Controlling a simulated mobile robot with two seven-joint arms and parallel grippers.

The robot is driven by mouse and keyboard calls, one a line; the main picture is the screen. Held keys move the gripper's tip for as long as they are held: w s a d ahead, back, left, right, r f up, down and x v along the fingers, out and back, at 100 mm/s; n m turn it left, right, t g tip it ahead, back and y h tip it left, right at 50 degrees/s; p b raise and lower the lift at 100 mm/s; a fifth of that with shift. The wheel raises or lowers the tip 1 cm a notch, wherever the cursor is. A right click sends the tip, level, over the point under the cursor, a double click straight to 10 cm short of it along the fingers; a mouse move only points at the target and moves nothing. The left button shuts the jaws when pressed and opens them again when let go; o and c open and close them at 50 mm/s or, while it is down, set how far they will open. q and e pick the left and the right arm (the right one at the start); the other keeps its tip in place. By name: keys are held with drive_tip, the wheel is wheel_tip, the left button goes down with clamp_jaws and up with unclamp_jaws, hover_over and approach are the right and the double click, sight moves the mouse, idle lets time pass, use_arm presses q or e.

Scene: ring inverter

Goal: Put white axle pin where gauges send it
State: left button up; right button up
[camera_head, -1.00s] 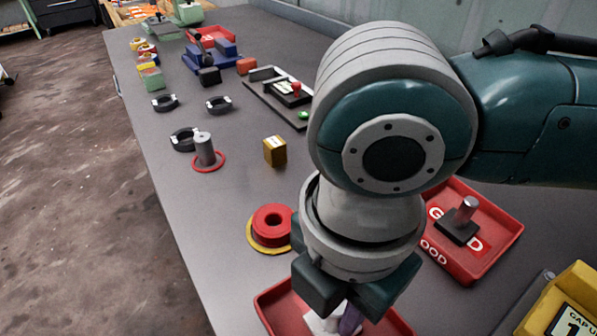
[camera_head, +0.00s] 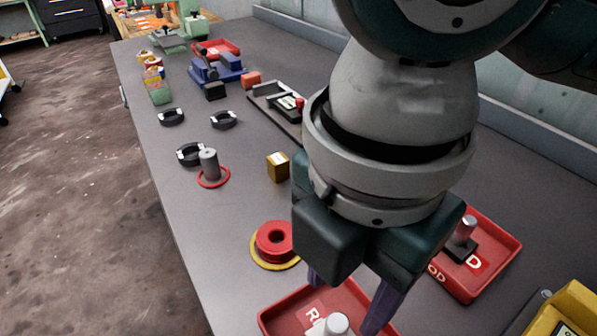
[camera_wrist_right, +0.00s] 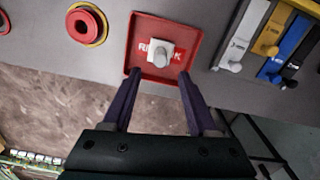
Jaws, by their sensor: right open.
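A white pin (camera_head: 336,324) on a pale base stands in the near red tray (camera_head: 268,318). The tray's label is partly hidden and shows "R" and "K" at its ends in the right wrist view, where the pin (camera_wrist_right: 161,57) sits on that label, apart from the fingers. My right gripper (camera_head: 341,303) is above the tray, with its purple fingers apart on either side of the pin and nothing between them; it also shows in the wrist view (camera_wrist_right: 159,74). My left gripper is out of view.
A second red tray (camera_head: 510,240), lettered "OD", holds a grey pin (camera_head: 465,229) on a dark base. A red ring (camera_head: 268,232) on a yellow ring lies left of my arm. A gold block (camera_head: 278,167) and a grey post (camera_head: 208,163) stand farther back. Yellow, blue and black gauges (camera_wrist_right: 290,45) show right.

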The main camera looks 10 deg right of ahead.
drive_tip(key=s+a+r+m+t+y, duration=0.1)
drive_tip(key=s+a+r+m+y, duration=0.25)
drive_tip(key=a+m, duration=0.3)
drive_tip(key=m+t, duration=0.3)
drive_tip(key=m, duration=0.7)
approach(336, 323)
drive_tip(key=a+f, duration=0.2)
drive_tip(key=s+d+m+h, duration=0.1)
drive_tip(key=d, duration=0.2)
drive_tip(key=s+d+f+m+h, duration=0.1)
drive_tip(key=s+d+m, duration=0.1)
drive_tip(key=d, duration=0.1)
drive_tip(key=s+d+f+m+h, duration=0.1)
drive_tip(key=d+m, duration=0.1)
drive_tip(key=d, duration=0.2)
drive_tip(key=shift+s+m, duration=0.25)
drive_tip(key=shift+s, duration=0.1)
drive_tip(key=shift+a, duration=0.1)
wheel_tip(336, 323, up, 45)
drive_tip(key=p, duration=4.5)
drive_tip(key=shift+f, duration=0.2)
